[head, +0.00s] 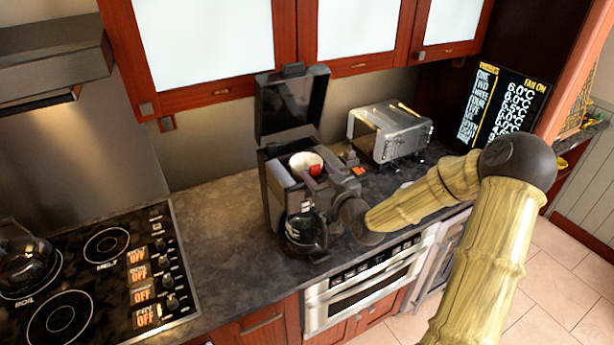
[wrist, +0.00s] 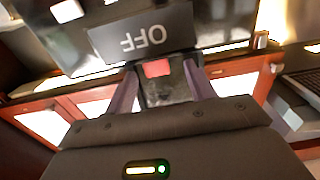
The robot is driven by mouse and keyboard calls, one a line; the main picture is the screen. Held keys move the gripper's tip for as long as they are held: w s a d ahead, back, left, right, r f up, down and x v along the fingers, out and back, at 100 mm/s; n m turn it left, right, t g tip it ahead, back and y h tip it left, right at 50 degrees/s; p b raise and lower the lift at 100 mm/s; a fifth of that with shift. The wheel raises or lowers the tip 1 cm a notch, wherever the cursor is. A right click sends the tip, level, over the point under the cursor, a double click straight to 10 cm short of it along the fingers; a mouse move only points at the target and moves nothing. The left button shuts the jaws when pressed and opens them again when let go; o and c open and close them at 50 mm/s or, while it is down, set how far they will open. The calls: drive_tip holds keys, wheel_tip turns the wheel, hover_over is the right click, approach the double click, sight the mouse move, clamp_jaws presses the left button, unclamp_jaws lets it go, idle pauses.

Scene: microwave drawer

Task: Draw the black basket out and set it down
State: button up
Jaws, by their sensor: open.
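The dark coffee maker (head: 277,190) stands on the counter with its lid (head: 290,103) raised. A round white and red piece (head: 304,160) sits in its open top. I cannot clearly make out the black basket there; my gripper covers part of that area. My gripper (head: 312,176) is at the machine's front upper part, close to the round piece. In the wrist view its two purple-grey fingers (wrist: 158,88) stand apart, with a dark piece and a small red patch (wrist: 157,68) visible between them. I cannot tell whether they touch it.
A glass carafe (head: 303,232) stands low at the coffee maker's front. A silver toaster (head: 390,132) is to the right. The stovetop (head: 90,270) is at left, with bare counter (head: 215,235) between. Cabinets (head: 205,45) hang above. An OFF label (wrist: 143,37) shows beyond the fingers.

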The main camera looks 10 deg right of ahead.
sight(316, 168)
drive_tip(key=p+x, duration=0.1)
drive_tip(key=x, duration=0.1)
drive_tip(key=p+x, duration=0.2)
drive_tip(key=shift+w+r, duration=0.25)
drive_tip(key=shift+w, duration=0.1)
drive_tip(key=shift+w+f, duration=0.15)
drive_tip(key=shift+w, duration=0.05)
clamp_jaws()
